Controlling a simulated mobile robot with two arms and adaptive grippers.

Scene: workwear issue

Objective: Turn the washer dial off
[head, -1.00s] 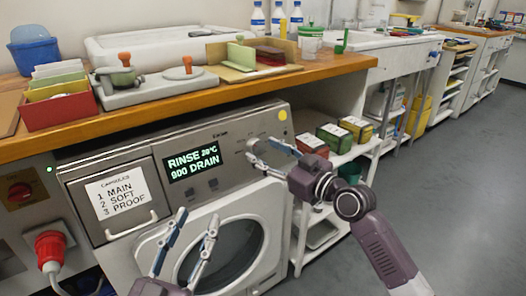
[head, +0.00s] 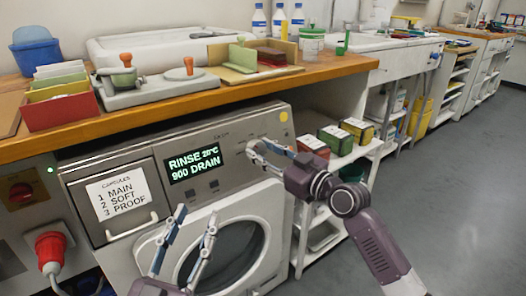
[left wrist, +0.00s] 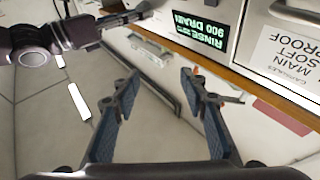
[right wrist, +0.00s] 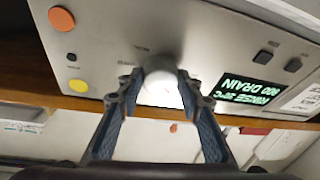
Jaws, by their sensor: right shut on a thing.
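The washer (head: 225,205) stands under the wooden counter, with a lit display (head: 194,164) reading RINSE and 900 DRAIN. Its round pale dial (right wrist: 162,80) is on the front panel, right of the display in the head view. My right gripper (head: 258,150) is shut on the dial. In the right wrist view its fingers (right wrist: 157,92) sit on both sides of the dial, whose face looks washed out, so I cannot read its setting. My left gripper (head: 197,213) is open and empty in front of the washer's round door; it also shows in the left wrist view (left wrist: 160,90).
A yellow round spot (head: 284,116) and an orange one (right wrist: 61,18) are on the panel. The capsule drawer (head: 112,200) is at left, beside a red plug (head: 50,247). Small boxes (head: 334,139) stand on the shelf right of the washer. Floor at right is clear.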

